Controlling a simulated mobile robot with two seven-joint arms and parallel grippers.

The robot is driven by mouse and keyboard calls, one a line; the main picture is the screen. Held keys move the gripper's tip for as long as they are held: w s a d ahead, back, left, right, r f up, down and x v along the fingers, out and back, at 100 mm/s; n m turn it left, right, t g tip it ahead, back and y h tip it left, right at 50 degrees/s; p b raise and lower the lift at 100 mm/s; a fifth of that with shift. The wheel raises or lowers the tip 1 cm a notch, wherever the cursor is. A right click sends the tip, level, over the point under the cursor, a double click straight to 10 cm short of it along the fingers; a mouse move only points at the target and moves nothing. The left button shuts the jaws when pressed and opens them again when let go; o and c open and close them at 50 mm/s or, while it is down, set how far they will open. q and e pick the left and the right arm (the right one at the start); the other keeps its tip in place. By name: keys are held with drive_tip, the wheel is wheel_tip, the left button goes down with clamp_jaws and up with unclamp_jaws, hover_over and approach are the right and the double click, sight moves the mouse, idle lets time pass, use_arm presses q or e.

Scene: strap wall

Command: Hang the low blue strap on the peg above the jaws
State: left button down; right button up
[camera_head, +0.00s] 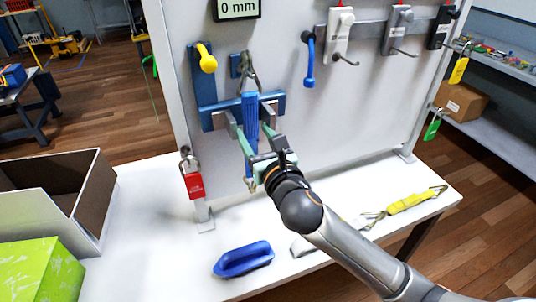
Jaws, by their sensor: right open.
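The blue strap (250,118) stands upright in front of the wall panel, between the two grey jaws of a blue fixture (213,118). A grey metal hook (252,75) shows at the strap's upper end, in front of a small blue plate (235,64). I cannot tell whether the hook rests on a peg there. My right gripper (255,138) is open, its greenish fingers on either side of the strap's lower part. I cannot tell whether they touch it. The strap's lower end is partly hidden by the gripper. My left gripper is out of view.
A yellow knob (206,58) and a blue lever (309,64) stick out beside the fixture. A red padlock (193,180) hangs left. On the white table lie a blue handle-like block (243,259) and a yellow strap (412,200). An open box (50,205) stands at left.

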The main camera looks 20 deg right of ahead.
drive_tip(key=s, duration=1)
drive_tip(key=s+d+f+m+g+h, duration=0.1)
drive_tip(key=s+d+f+m+g, duration=0.2)
drive_tip(key=f+m, duration=0.55)
drive_tip(key=s+d+f+m+g+h, duration=0.15)
drive_tip(key=s+f+m+g, duration=0.3)
drive_tip(key=f+m, duration=0.45)
drive_tip(key=s+d+f+m+g+y, duration=0.1)
drive_tip(key=s+f+m+g, duration=0.2)
drive_tip(key=s+f+m, duration=0.35)
drive_tip(key=s+f+m+g+y, duration=0.1)
drive_tip(key=s+f+m+g, duration=0.25)
drive_tip(key=s+m, duration=0.55)
drive_tip(key=w+a+f+m+t+y, duration=0.1)
drive_tip(key=w+a+f+t, duration=0.3)
drive_tip(key=f, duration=0.6)
drive_tip(key=shift+w+a+f+t+y+b, duration=0.2)
drive_tip(key=shift+w+t+y+b, duration=0.4)
drive_tip(key=shift+w, duration=0.6)
